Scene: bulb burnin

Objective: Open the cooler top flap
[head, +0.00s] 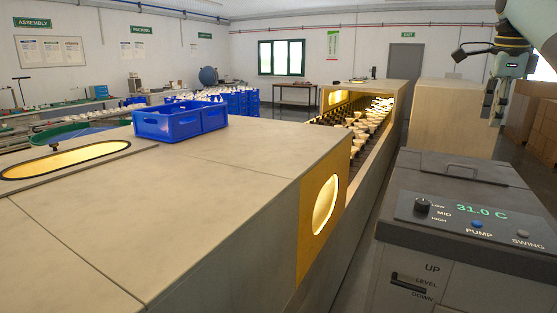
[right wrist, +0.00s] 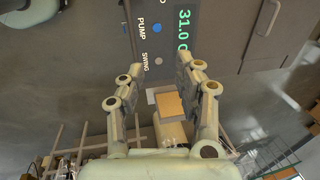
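The cooler (head: 410,265) is a grey box at the lower right of the head view. Its sloped panel shows 31.0 C, a knob and the PUMP and SWING buttons. Its top flap (head: 440,160) lies shut behind the panel, with a thin bar handle (head: 463,168). In the right wrist view the flap (right wrist: 290,35) and its handle (right wrist: 268,17) are at the upper right. My right gripper (head: 494,110) hangs above and behind the cooler, apart from it. The right wrist view shows its two fingers (right wrist: 160,65) spread and empty. My left gripper is out of view.
A long conveyor housing (head: 170,190) fills the left, with a blue crate (head: 180,120) on top and a row of bulbs (head: 365,120) beyond. Cardboard boxes (head: 530,115) stand at the right. A pale block (head: 455,115) stands behind the cooler.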

